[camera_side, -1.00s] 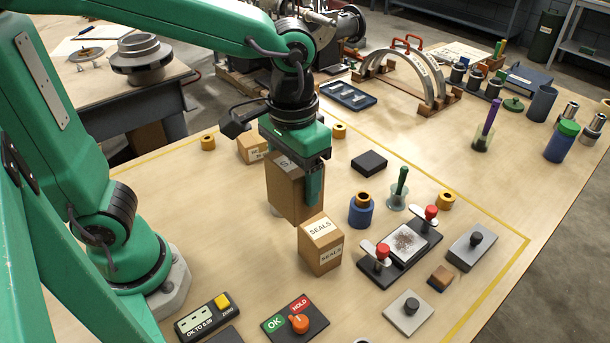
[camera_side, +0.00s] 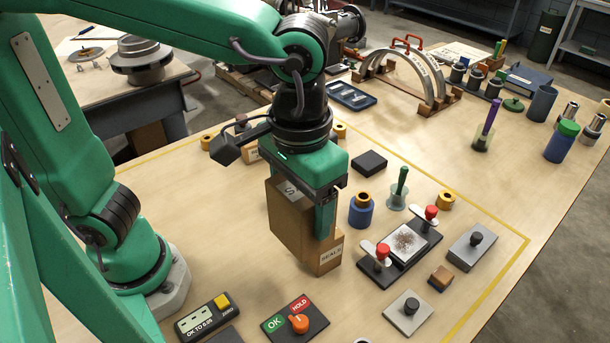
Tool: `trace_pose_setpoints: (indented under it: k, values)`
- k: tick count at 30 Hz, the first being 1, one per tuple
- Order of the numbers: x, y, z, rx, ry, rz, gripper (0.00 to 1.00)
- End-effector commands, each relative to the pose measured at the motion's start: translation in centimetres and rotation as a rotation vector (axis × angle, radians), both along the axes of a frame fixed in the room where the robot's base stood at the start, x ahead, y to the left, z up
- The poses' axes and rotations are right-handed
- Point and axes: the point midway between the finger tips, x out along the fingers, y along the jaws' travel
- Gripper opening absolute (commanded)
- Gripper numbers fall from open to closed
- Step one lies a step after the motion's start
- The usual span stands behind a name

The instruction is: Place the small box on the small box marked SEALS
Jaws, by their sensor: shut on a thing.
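My gripper (camera_side: 305,208) is shut on a small brown cardboard box (camera_side: 290,222) with a pale label on top, only partly visible. The held box is upright and hangs in front of the box marked SEALS (camera_side: 330,257), hiding most of it. Only the right part of the SEALS box shows, with its side label and a strip of its upper edge. I cannot tell whether the two boxes touch.
Right of the SEALS box is a dark fixture (camera_side: 400,250) with red-knobbed clamps. A blue container (camera_side: 361,210) stands behind it. A control panel with OK and HOLD (camera_side: 295,318) lies in front. Another box (camera_side: 252,150) is partly hidden behind my gripper.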

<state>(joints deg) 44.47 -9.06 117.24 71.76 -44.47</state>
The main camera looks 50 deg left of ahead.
Motion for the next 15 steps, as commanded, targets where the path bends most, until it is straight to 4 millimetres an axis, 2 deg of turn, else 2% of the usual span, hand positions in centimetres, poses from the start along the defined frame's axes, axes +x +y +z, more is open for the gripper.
trace_pose_setpoints:
  k: [5,15]
  values:
    - [1.5,1.1,-1.1,0.001,0.001,0.006,0.36]
    - [5.9,3.9,-4.2,0.002,0.002,0.007,0.36]
